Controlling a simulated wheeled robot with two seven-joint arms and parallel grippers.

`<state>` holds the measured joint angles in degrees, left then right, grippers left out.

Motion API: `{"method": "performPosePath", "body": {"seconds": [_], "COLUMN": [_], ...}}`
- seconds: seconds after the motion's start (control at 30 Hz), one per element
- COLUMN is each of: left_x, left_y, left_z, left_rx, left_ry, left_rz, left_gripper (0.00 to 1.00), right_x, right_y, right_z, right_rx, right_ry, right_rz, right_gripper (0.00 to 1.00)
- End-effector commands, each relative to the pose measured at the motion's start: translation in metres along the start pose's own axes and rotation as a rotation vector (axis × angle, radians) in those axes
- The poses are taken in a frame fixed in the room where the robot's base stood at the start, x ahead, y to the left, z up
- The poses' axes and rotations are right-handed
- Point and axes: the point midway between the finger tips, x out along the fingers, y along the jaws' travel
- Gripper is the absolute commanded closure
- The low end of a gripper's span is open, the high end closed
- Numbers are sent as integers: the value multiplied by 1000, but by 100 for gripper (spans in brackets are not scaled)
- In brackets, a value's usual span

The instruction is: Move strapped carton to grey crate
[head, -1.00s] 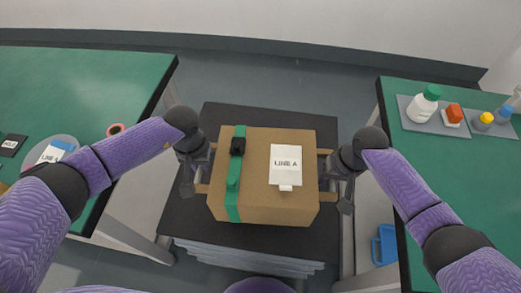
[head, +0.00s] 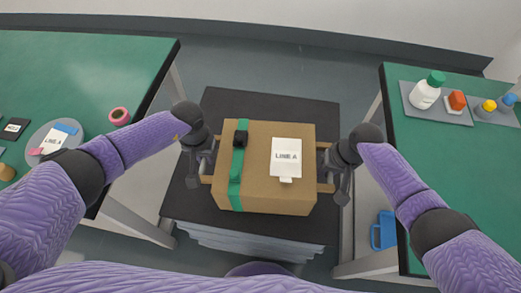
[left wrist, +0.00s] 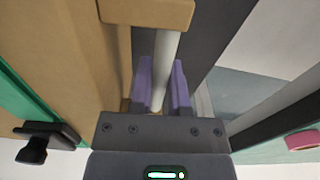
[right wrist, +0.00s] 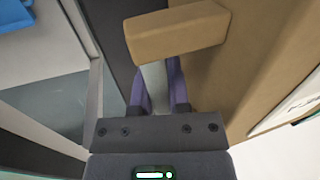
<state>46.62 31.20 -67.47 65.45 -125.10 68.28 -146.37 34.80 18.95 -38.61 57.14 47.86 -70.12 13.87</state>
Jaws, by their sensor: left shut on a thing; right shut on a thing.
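The strapped carton (head: 262,195) is a brown box with a green strap (head: 237,170), a black buckle (head: 240,139) and a white "LINE A" label (head: 286,157). It appears level over a black-topped stand. I cannot tell whether its bottom touches the top. My left gripper (head: 200,168) is shut on the carton's left handle, whose pale bar (left wrist: 165,70) runs between the fingers. My right gripper (head: 336,170) is shut on the right handle, with its tan bracket (right wrist: 178,35) in the right wrist view. I make out no grey crate.
The black stand top (head: 270,103) has pale layers (head: 250,240) below. A green table (head: 80,65) at left holds a pink tape roll (head: 119,116). A green table (head: 455,170) at right holds a white bottle (head: 426,92). A blue bin (head: 384,230) is low at right.

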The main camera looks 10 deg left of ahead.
Motion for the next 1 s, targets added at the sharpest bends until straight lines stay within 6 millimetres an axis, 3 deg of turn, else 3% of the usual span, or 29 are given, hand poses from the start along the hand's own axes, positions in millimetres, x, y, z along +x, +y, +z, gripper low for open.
{"method": "performPosePath", "body": {"seconds": [0.2,0.23,0.4,0.83,1.0], "left_x": [11,11,11,10,-12], "left_y": [-1,-1,-1,0,-1], "left_z": [0,0,0,0,-1], "left_rx": [0,1,0,0,1], "left_ry": [-1,-2,-1,0,4], "left_rz": [-3,-3,-2,0,0], "left_gripper": [100,75,44,44,44], "right_x": [10,10,10,10,10], "right_y": [3,4,3,3,2], "right_z": [-1,0,0,0,0], "right_rx": [2,2,1,0,0], "right_ry": [2,2,2,1,1], "right_rz": [1,1,1,0,-1], "right_gripper": [100,75,44,44,44]}}
